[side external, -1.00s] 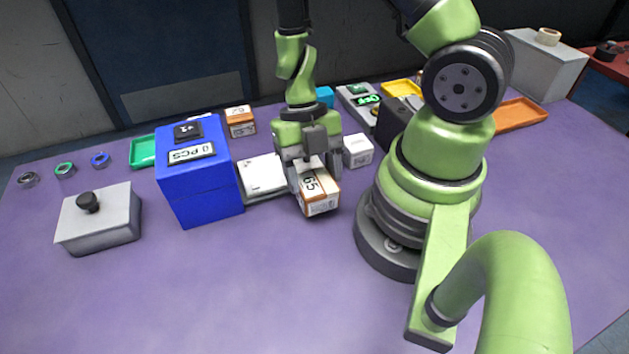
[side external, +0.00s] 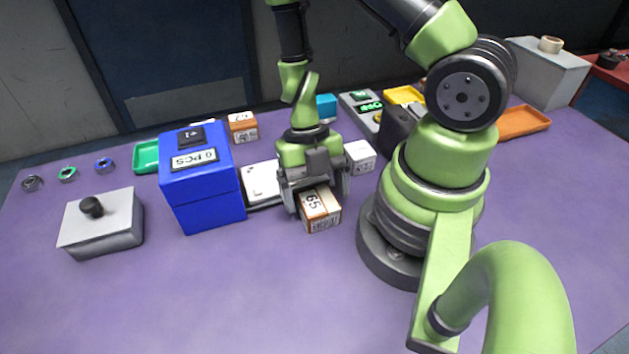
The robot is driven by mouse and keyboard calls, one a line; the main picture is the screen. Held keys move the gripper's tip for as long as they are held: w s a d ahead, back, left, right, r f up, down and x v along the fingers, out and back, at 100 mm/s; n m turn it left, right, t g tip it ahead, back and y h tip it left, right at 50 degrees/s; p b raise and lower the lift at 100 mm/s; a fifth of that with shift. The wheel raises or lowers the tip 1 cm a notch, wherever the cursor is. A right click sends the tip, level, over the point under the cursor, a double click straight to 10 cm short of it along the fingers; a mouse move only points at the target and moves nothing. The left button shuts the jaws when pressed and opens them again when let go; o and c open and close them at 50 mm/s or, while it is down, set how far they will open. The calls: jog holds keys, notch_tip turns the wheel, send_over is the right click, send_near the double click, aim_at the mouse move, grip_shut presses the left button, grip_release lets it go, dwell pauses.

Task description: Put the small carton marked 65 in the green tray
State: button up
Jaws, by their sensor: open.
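The small carton marked 65 (side external: 320,212), white with brown, lies between the fingers of my gripper (side external: 319,200). The gripper points down and is open, with one finger on each side of the carton. The carton appears to rest on the purple table, its printed label end facing the camera. Its rear part is hidden under the gripper.
The tall blue box (side external: 205,190) stands between the gripper and the green tray. A white flat device (side external: 262,182) lies just left of the gripper. A white carton (side external: 361,156) is close on the right. A brown-white carton (side external: 242,127) stands behind. The front table is clear.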

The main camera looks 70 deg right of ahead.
jog(key=w+d+r+m+t+h, duration=0.1)
jog(key=w+r+m+t, duration=0.35)
jog(key=r, duration=0.45)
jog(key=w+d+r+m+t+h, duration=0.1)
jog(key=w+r+m+t, duration=0.35)
jog(key=r, duration=0.45)
jog(key=w+d+r+m+t+h, duration=0.1)
jog(key=w+r+m+t, duration=0.35)
jog(key=r, duration=0.45)
jog(key=s+a+r+m+g+h, duration=0.1)
jog(key=s+r+m+g, duration=0.1)
jog(key=s+m, duration=1)
jog(key=m, duration=0.3)
jog(key=shift+s+m, duration=0.2)
jog(key=shift+m, duration=0.15)
jog(key=shift+o, duration=0.4)
jog(key=s+a+y, duration=0.1)
jog(key=s+a+m+y, duration=0.1)
jog(key=a, duration=0.1)
jog(key=s+a+g, duration=0.1)
jog(key=shift+s+a+f+m+y, duration=0.1)
jog(key=shift+s+a+m+y, duration=0.15)
jog(key=shift+m+y, duration=0.15)
